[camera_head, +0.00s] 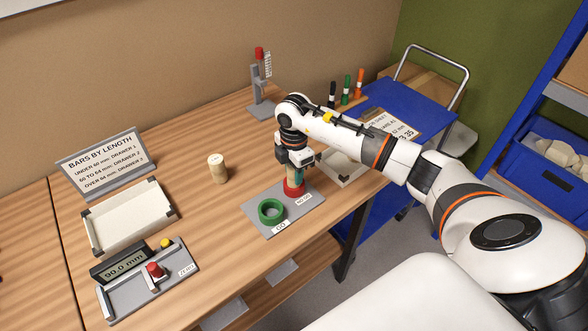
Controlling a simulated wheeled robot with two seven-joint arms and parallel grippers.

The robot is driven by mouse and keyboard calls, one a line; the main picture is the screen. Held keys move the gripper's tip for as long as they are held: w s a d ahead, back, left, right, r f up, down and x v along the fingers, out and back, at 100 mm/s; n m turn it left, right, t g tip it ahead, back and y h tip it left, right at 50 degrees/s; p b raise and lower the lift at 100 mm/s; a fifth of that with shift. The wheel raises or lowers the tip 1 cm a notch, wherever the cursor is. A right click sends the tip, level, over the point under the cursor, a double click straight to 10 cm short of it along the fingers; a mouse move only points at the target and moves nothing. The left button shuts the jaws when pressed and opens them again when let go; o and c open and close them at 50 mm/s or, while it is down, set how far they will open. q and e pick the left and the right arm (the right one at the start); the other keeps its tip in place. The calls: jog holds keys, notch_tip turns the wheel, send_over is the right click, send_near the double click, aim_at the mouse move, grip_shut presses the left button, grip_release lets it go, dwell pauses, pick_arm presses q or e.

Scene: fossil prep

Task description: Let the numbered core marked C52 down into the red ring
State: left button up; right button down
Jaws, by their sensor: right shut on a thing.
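My right gripper (297,166) points down over the grey board and is shut on a tan core (292,181). The core is upright, with its lower end at the red ring (293,193). I cannot tell whether its foot rests on the bottom of the ring. The gripper hides its upper part, and no C52 mark can be read on it. The green ring (271,211) beside it on the same board (256,222) is empty. Another tan core (217,169) stands upright on the table to the left. My left gripper is out of view.
A sign (102,162), a white tray (128,222) and a measuring device (150,281) reading 90.0 mm stand at left. A grey stand (261,105) is at the back. Another white tray (347,172) lies right of the gripper. Bare wood surrounds the standing core.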

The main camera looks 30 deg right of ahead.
jog(key=shift+f+b, duration=0.6)
jog(key=shift+f, duration=0.3)
jog(key=shift+r, duration=0.15)
dwell(0.5)
jog(key=shift+r+p, duration=2.25)
jog(key=shift+r, duration=0.5)
